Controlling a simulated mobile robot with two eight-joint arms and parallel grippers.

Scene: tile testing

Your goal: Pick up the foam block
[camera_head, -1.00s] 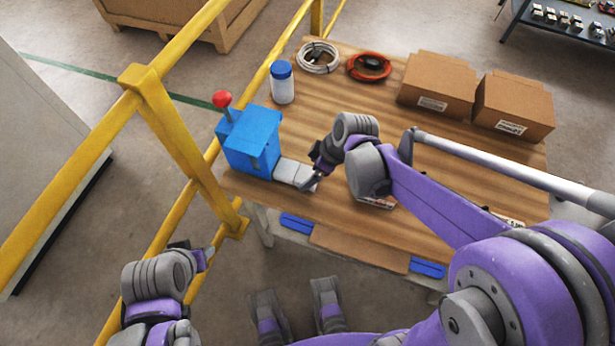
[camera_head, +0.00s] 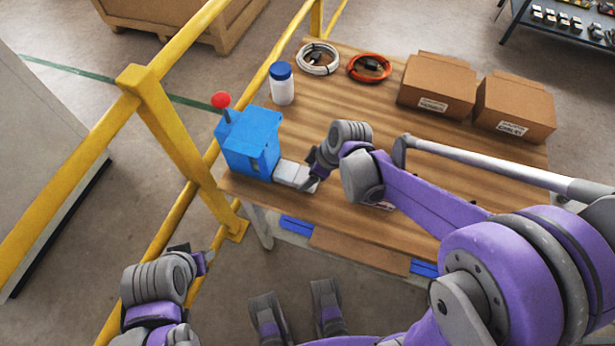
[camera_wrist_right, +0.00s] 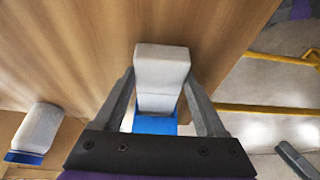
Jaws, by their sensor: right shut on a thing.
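The foam block, a pale grey-white block (camera_head: 292,174), is at the right side of the blue machine (camera_head: 250,145) near the table's front left. My right gripper (camera_head: 312,182) is at the block's right end. In the right wrist view the foam block (camera_wrist_right: 162,68) lies between the two fingers of my right gripper (camera_wrist_right: 160,88), which is shut on it. A blue part (camera_wrist_right: 155,125) shows beyond the block there. I cannot tell whether the block is lifted. My left gripper (camera_head: 203,262) is off the table at lower left, its jaws too small to read.
A white bottle with blue lid (camera_head: 282,84), a white cable coil (camera_head: 318,58) and a red cable coil (camera_head: 369,67) stand behind. Two cardboard boxes (camera_head: 437,88) (camera_head: 513,106) are at back right. A yellow rail (camera_head: 172,130) runs along the left. The table's middle (camera_head: 335,105) is clear.

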